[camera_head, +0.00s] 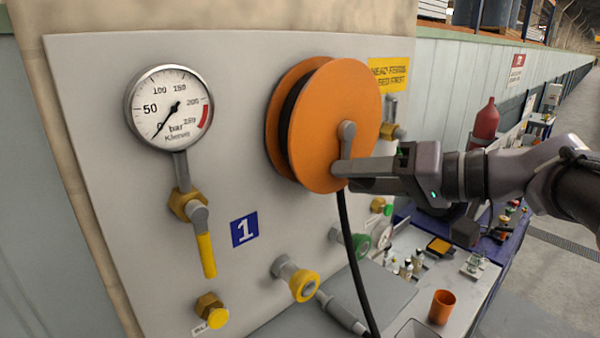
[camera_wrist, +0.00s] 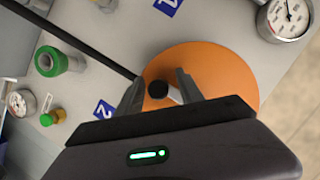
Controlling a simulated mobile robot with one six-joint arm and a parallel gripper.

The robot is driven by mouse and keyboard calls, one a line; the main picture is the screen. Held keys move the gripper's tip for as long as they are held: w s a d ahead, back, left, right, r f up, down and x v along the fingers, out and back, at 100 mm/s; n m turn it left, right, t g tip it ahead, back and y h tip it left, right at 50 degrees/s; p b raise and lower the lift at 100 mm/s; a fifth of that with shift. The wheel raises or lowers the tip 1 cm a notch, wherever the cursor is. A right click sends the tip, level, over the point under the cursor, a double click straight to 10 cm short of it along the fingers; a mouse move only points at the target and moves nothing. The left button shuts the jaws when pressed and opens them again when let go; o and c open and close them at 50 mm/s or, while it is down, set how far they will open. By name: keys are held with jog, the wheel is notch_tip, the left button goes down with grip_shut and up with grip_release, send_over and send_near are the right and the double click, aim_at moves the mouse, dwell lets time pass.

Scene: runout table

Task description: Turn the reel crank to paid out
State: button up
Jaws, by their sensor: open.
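The orange reel (camera_head: 335,110) is mounted on the grey panel, with black hose wound between its discs and a length hanging down. Its grey crank (camera_head: 347,135) shows on the front disc, with the lower part hidden by my gripper. My gripper (camera_head: 340,168) is at the lower part of the reel's front. In the wrist view the orange disc (camera_wrist: 215,75) lies beyond my gripper (camera_wrist: 160,88), whose fingers are open, with the crank's dark round knob (camera_wrist: 158,89) between them. I cannot tell whether either finger touches the knob.
A pressure gauge (camera_head: 169,107) and a yellow-handled valve (camera_head: 206,250) are left of the reel. An orange cup (camera_head: 441,306) stands on the bench at lower right. The hose (camera_head: 350,255) hangs below the reel.

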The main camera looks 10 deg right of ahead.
jog(key=shift+s+d, duration=0.25)
jog(key=shift+d, duration=0.05)
jog(key=c, duration=0.5)
grip_shut()
jog(key=shift+r, duration=0.15)
dwell(0.3)
